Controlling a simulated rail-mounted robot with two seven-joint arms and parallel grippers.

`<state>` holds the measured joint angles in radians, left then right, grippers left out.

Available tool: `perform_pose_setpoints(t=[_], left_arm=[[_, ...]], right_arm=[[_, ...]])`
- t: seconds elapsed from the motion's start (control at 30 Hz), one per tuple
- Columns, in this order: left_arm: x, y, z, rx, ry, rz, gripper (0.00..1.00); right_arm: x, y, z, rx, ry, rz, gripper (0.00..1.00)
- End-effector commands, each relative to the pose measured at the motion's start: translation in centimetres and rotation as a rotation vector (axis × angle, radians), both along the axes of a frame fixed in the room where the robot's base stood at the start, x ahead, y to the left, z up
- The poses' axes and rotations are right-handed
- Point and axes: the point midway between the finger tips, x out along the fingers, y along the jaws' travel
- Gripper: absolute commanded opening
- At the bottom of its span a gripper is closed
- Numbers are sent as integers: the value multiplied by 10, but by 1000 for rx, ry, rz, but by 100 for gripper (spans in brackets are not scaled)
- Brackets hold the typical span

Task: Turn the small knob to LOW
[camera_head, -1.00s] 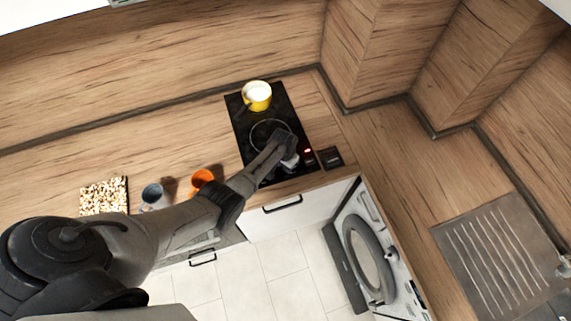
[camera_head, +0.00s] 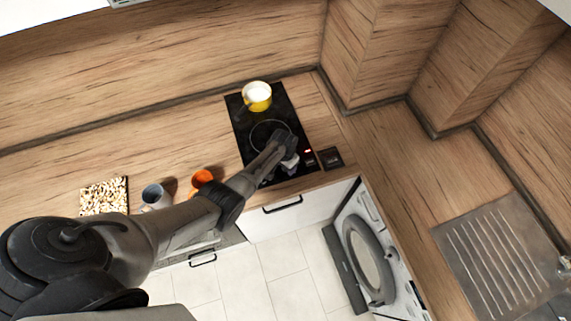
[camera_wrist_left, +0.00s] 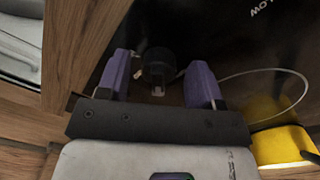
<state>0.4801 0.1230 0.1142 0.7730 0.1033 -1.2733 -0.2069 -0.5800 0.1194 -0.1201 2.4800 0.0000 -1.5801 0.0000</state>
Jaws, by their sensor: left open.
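The black hob (camera_head: 243,128) is set in the wooden counter. My left gripper (camera_head: 291,164) is over its front part, its fingertips hard to make out in the head view. In the left wrist view my left gripper (camera_wrist_left: 160,82) is open, one purple finger on each side of a small dark knob (camera_wrist_left: 157,66). The knob stands between the fingers with gaps visible, and I cannot tell its pointer's setting. The word LOW (camera_wrist_left: 262,12) is printed on the black glass at upper right. My right gripper is not in view.
A yellow pot (camera_head: 257,96) stands at the back of the hob and shows in the wrist view (camera_wrist_left: 281,146). A small red light (camera_head: 308,151) and a dark square item (camera_head: 330,157) are at right. Orange (camera_head: 202,178) and blue-grey (camera_head: 153,193) mugs stand left.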

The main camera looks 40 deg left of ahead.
Motion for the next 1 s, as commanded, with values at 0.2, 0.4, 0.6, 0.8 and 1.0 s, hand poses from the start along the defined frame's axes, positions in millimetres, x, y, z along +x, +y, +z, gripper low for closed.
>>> perform_pose_setpoints(t=[0.2,0.4,0.6,0.8,1.0], left_arm=[[0,1,14,0,-2,0,60],[0,2,49,1,-4,-1,60],[0,4,87,2,-3,-1,60],[0,5,116,1,-2,-1,60],[0,6,133,0,-1,0,60]], right_arm=[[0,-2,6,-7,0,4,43],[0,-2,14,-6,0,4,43],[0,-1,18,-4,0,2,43],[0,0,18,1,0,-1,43],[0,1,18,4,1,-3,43]])
